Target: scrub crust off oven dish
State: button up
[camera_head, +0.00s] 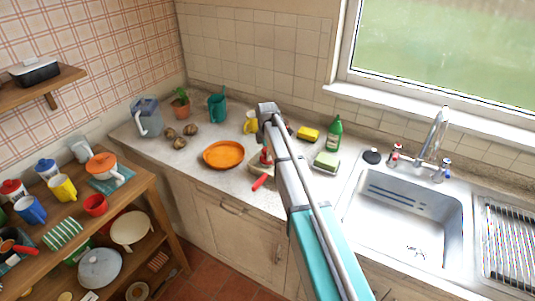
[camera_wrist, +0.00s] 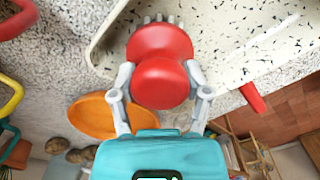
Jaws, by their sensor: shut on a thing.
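My gripper (camera_wrist: 160,92) is shut on a red round-knobbed scrub brush (camera_wrist: 160,48), with its fingers on both sides of the knob. Grey bristles show at the brush's far edge. The brush is over the cream oven dish (camera_wrist: 240,50), inside its rim; I cannot tell whether the bristles touch the bottom. Dark specks of crust lie across the dish floor. In the head view the red brush (camera_head: 266,159) and dish handle (camera_head: 260,182) show beside my arm, which hides much of the dish.
An orange plate (camera_head: 223,154) lies left of the dish. A yellow mug (camera_head: 250,123), yellow sponge (camera_head: 308,134), green bottle (camera_head: 333,134) and green-topped block (camera_head: 326,162) stand behind or right. The sink (camera_head: 405,215) is at the right, a loaded shelf (camera_head: 150,190) at the left.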

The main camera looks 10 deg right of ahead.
jog(key=shift+r+p, duration=2.85)
jog(key=shift+r, duration=0.15)
jog(key=shift+r+p, duration=1.5)
jog(key=shift+f, duration=0.15)
